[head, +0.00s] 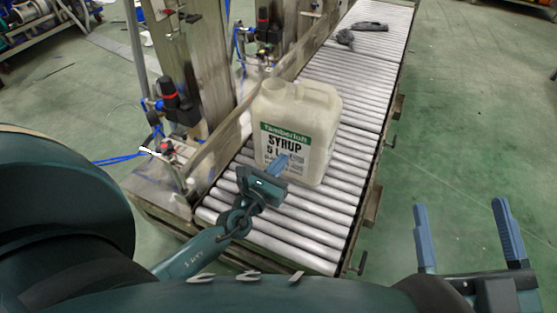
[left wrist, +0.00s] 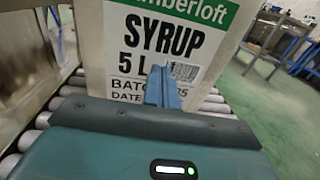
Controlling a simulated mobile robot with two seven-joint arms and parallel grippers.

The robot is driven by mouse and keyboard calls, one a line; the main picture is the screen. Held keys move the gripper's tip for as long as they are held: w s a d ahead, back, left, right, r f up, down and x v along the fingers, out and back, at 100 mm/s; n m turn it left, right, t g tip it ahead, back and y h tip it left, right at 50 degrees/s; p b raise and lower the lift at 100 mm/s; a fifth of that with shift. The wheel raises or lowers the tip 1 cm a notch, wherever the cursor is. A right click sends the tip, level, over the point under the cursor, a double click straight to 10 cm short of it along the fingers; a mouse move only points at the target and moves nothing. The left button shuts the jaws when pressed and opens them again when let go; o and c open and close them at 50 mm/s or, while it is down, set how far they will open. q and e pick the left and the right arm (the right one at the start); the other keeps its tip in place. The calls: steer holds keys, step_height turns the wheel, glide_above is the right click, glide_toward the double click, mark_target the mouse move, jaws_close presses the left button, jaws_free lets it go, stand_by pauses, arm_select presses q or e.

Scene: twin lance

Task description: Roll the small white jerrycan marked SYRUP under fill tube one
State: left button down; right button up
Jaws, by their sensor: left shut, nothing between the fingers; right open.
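The white jerrycan marked SYRUP (head: 299,125) stands upright on the roller conveyor (head: 290,229), with a green label band facing me. My left gripper (head: 281,164) is shut and empty, with its fingertips at the lower front of the jerrycan. In the left wrist view the shut blue fingers (left wrist: 162,86) overlap the label of the jerrycan (left wrist: 215,50); whether they touch it I cannot tell. My right gripper (head: 468,232) is open and empty, over the green floor to the right of the conveyor. I cannot make out which fill tube is number one.
A machine frame with metal posts (head: 206,60) and blue hoses stands along the conveyor's left side. Dark objects (head: 371,26) lie on the rollers farther back. The rollers between them and the jerrycan are clear. Green floor lies open to the right.

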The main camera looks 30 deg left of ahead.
mark_target(285, 175)
arm_select(q)
steer(key=shift+w, duration=1.8)
steer(key=shift+s, duration=0.1)
